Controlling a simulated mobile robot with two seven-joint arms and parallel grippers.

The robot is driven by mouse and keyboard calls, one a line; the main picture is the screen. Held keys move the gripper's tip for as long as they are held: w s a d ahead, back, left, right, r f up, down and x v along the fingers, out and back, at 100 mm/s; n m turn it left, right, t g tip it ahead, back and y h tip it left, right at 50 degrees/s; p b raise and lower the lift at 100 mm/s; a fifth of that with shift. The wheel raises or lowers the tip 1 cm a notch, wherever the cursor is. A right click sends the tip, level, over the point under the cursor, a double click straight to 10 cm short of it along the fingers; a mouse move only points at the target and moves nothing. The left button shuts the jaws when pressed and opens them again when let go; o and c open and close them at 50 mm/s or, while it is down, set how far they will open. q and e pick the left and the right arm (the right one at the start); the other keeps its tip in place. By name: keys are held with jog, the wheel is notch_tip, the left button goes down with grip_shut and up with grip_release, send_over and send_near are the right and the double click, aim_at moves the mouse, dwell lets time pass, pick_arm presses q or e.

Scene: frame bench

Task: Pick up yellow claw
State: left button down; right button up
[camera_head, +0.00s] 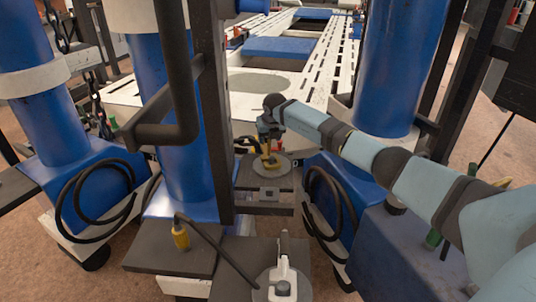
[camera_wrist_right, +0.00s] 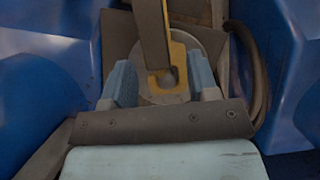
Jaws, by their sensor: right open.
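The yellow claw (camera_head: 270,163) stands on a round grey plate (camera_head: 284,167) on a dark stand in the middle of the head view. In the right wrist view the claw (camera_wrist_right: 178,62) is a yellow hook shape with a dark bar across its upper part. My right gripper (camera_head: 268,135) is at the claw, its arm coming in from the right. In the wrist view its two blue-grey fingers (camera_wrist_right: 162,80) are apart, one on each side of the claw's lower end. I cannot tell whether they touch it. My left gripper is not in view.
Blue columns (camera_head: 402,65) and a dark upright post (camera_head: 212,110) crowd the space around the stand. Black hoses (camera_head: 95,200) hang on blue bases. A yellow-ended cable piece (camera_head: 180,236) sits on a dark plate in front. A pale metal clamp (camera_head: 283,278) stands at the bottom.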

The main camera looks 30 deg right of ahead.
aim_at(268, 141)
jog(key=b+x, duration=0.1)
jog(key=x, duration=0.2)
jog(key=shift+w+f, duration=0.15)
jog(key=shift+f, duration=0.05)
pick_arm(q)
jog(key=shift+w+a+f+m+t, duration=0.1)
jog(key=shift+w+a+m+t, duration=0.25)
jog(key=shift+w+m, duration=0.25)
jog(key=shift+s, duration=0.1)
pick_arm(e)
jog(key=shift+c, duration=0.4)
grip_shut()
jog(key=shift+r, duration=0.1)
